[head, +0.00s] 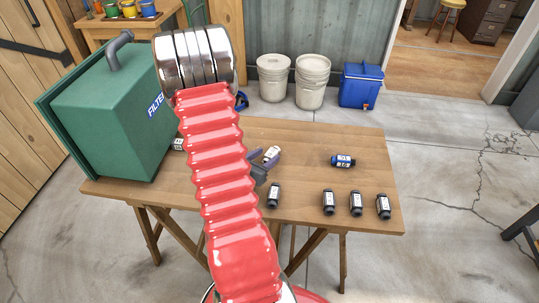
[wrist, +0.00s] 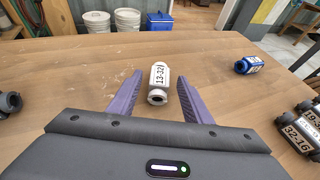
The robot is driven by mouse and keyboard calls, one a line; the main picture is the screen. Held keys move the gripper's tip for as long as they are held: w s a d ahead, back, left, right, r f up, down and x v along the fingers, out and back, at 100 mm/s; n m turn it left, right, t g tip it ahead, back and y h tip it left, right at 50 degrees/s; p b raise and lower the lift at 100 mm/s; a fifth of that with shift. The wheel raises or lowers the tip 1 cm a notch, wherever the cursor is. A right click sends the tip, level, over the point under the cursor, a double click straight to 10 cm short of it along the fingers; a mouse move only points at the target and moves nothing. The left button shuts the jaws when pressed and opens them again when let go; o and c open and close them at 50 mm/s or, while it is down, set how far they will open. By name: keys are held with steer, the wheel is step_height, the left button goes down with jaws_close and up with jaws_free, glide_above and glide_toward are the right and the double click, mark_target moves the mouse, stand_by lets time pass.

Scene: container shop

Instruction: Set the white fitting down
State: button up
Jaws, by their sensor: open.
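The white fitting (wrist: 159,84) lies on the wooden table between my gripper's two purple fingers, with its label reading 13-32 and its open end facing me. My gripper (wrist: 158,92) is open, with a gap between the fitting and each finger. In the head view the white fitting (head: 271,154) shows near the middle of the table, beside my gripper (head: 268,162), which is partly hidden behind my red arm.
A blue fitting (head: 343,161) lies to the right. Several black fittings (head: 328,202) stand or lie along the table's front edge. A green filter box (head: 112,115) occupies the table's left end. The table (head: 300,140) is bare behind the white fitting.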

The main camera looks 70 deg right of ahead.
steer(key=v, duration=0.7)
steer(key=shift+a+r, duration=0.2)
steer(key=shift+a, duration=0.15)
steer(key=shift+w, duration=0.1)
stand_by(0.4)
steer(key=shift+a+r+m, duration=0.1)
steer(key=shift+r+m, duration=0.2)
steer(key=shift+r, duration=0.2)
steer(key=w+a+r+m+g+y, duration=0.1)
steer(key=a+r+m+y, duration=0.1)
steer(key=a+r+m, duration=0.65)
steer(key=w+a+r+m+t+y, duration=0.2)
steer(key=a+r+t+y, duration=0.1)
steer(key=a, duration=0.8)
steer(key=w+a+r+m+t+y, duration=0.2)
steer(key=w+a+r+t+y, duration=0.1)
steer(key=a, duration=0.8)
steer(key=w+a+r+m+t+y, duration=0.2)
steer(key=a+r+y, duration=0.3)
steer(key=a, duration=0.6)
steer(key=shift+w+a+r+m+t, duration=0.35)
steer(key=shift+r+m+t, duration=0.15)
steer(key=shift+r, duration=0.45)
steer(key=shift+o, duration=0.3)
